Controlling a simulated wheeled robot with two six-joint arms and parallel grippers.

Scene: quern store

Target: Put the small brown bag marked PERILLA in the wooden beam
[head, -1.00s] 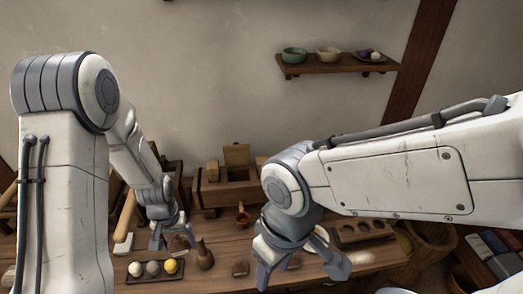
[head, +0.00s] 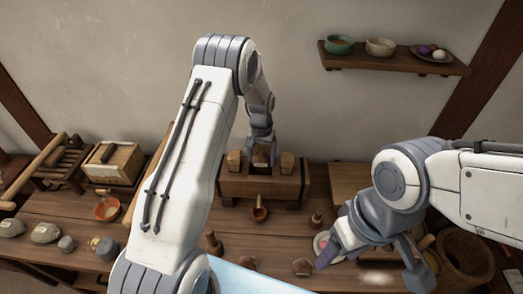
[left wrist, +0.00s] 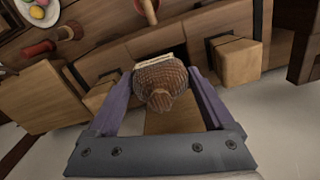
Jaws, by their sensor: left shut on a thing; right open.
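My left gripper (head: 262,156) is over the wooden beam (head: 258,186), a heavy block at the back of the table. In the left wrist view its purple fingers are shut on a small brown woven bag (left wrist: 160,82). A pale strip shows at the bag's far edge, but no lettering can be read. The beam (left wrist: 118,62) lies beneath, with a dark opening (left wrist: 176,53) partly hidden behind the bag. I cannot tell whether the bag is inside it. In the head view the bag is hidden by the gripper. My right gripper (head: 372,268) is open and empty above the table's right part.
A red cup with a handle (head: 260,211) stands before the beam. An orange bowl (head: 107,209) and grey stones (head: 46,232) are at left. A woven basket (head: 465,262) is at right; a wall shelf (head: 395,59) hangs above.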

